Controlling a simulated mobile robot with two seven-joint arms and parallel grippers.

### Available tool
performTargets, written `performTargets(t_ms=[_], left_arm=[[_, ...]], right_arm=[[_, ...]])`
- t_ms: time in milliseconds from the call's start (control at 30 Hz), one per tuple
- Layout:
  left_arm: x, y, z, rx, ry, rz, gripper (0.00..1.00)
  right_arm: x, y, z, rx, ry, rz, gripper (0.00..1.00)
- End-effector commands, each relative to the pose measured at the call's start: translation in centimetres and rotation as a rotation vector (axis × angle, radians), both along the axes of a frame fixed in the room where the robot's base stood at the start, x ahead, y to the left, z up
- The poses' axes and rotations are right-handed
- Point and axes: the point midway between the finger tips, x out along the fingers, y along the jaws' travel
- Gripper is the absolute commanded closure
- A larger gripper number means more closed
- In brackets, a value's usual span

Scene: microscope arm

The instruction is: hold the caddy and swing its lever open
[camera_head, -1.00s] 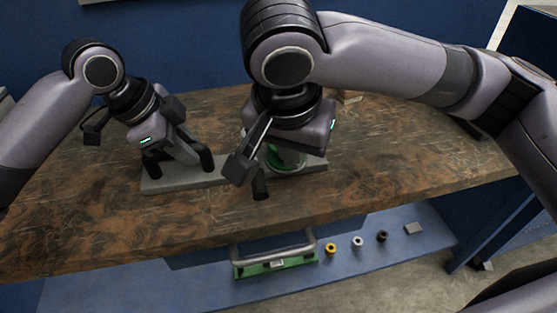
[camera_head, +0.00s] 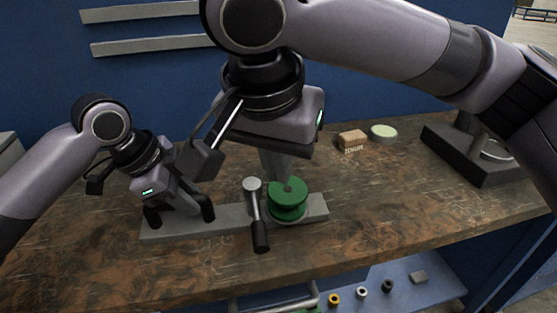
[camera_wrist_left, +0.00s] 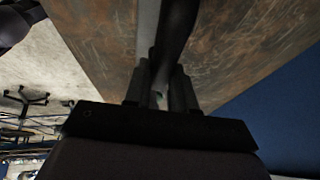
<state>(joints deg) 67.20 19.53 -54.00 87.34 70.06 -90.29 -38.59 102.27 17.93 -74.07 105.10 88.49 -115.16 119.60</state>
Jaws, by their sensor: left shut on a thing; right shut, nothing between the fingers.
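The caddy has a long grey base bar (camera_head: 232,220) on the bench. A green round part (camera_head: 288,198) stands near its right end, and a dark arched handle (camera_head: 207,208) is at its left. Its lever (camera_head: 259,232), a thin rod with a black grip, runs from a silver pivot cap towards the bench's front edge. My left gripper (camera_head: 177,198) is shut on the arched handle; the left wrist view shows the dark handle (camera_wrist_left: 175,35) between the fingers. My right gripper (camera_head: 279,168) is shut and empty above the green part, right of the lever; its tips are hard to make out.
A small tan box (camera_head: 352,139) and a pale green disc (camera_head: 384,132) lie at the back right. A dark stand (camera_head: 465,155) is further right. Several small rings, including a yellow one (camera_head: 334,299), lie on the lower blue shelf (camera_head: 435,290). The bench front is clear.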

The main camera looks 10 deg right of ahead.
Motion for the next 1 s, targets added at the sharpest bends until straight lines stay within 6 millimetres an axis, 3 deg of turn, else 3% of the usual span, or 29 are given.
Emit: performTargets(t_ms=[67,100,167,567,1000], left_arm=[[0.0,0.0,0.1,-0.003,-0.002,0.001,1.00],[0.0,0.0,0.1,-0.003,-0.002,0.001,0.62],[0.0,0.0,0.1,-0.002,-0.001,0.001,0.45],[-0.1,0.3,0.8,-0.001,-0.003,0.001,0.45],[-1.5,3.7,8.6,-0.002,-0.004,0.000,0.45]], right_arm=[[0.0,0.0,0.0,0.000,0.000,0.000,1.00],[0.0,0.0,0.0,0.000,0.000,0.000,1.00],[0.0,0.0,0.0,0.000,0.000,0.000,1.00],[0.0,0.0,0.0,0.000,0.000,0.000,1.00],[0.0,0.0,0.0,0.000,0.000,0.000,1.00]])
